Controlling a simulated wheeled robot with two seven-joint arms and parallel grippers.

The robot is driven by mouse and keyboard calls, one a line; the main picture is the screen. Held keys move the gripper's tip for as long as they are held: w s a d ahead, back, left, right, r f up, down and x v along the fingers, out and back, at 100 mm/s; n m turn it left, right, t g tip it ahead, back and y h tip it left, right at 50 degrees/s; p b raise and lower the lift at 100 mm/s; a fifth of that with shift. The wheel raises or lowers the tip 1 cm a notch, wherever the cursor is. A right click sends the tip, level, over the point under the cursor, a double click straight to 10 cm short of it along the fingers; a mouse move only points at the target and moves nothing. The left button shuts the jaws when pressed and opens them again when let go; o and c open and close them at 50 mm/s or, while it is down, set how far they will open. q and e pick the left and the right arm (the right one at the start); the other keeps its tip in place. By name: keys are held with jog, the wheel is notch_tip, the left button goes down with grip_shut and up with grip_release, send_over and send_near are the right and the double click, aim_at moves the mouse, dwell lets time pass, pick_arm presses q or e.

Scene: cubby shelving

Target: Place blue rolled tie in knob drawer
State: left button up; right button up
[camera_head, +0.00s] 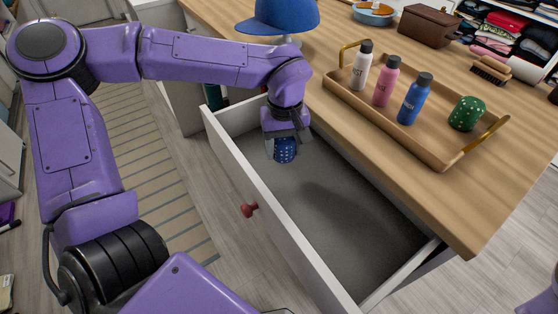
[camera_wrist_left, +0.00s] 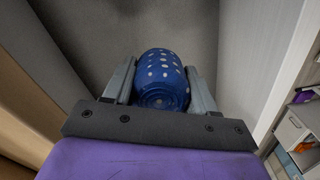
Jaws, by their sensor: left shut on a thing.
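The blue rolled tie (camera_head: 285,152) has white dots and hangs in my left gripper (camera_head: 284,145). In the left wrist view the tie (camera_wrist_left: 161,78) sits between both fingers of the gripper (camera_wrist_left: 160,85), which is shut on it. The open drawer (camera_head: 345,220) has white walls, a grey inside and a red knob (camera_head: 250,210) on its front. The tie is over the far part of the drawer; its exact height above the floor is hard to tell. My right gripper is not in view.
On the wooden counter (camera_head: 345,46) is a tray (camera_head: 437,155) with white, pink and blue bottles and a green dotted rolled tie (camera_head: 467,113). The near part of the drawer is empty.

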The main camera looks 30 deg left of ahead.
aim_at(277, 168)
pick_arm(q)
jog(key=shift+w+a+f, duration=0.25)
jog(key=shift+a+f, duration=0.1)
jog(key=shift+f, duration=0.2)
jog(key=shift+w+a+f, duration=0.2)
jog(key=shift+a+f, duration=0.15)
jog(key=shift+f, duration=0.15)
jog(key=f, duration=0.1)
jog(key=a+f, duration=0.1)
jog(key=f, duration=0.1)
jog(key=f+b, duration=0.1)
jog(key=f, duration=0.1)
jog(key=shift+w+a, duration=0.2)
jog(key=shift+a, duration=0.1)
jog(key=shift+s, duration=0.1)
jog(key=o, duration=1.1)
jog(key=shift+f, duration=0.15)
notch_tip(277, 168, up, 12)
jog(key=shift+r+p, duration=0.2)
jog(key=shift+p, duration=1)
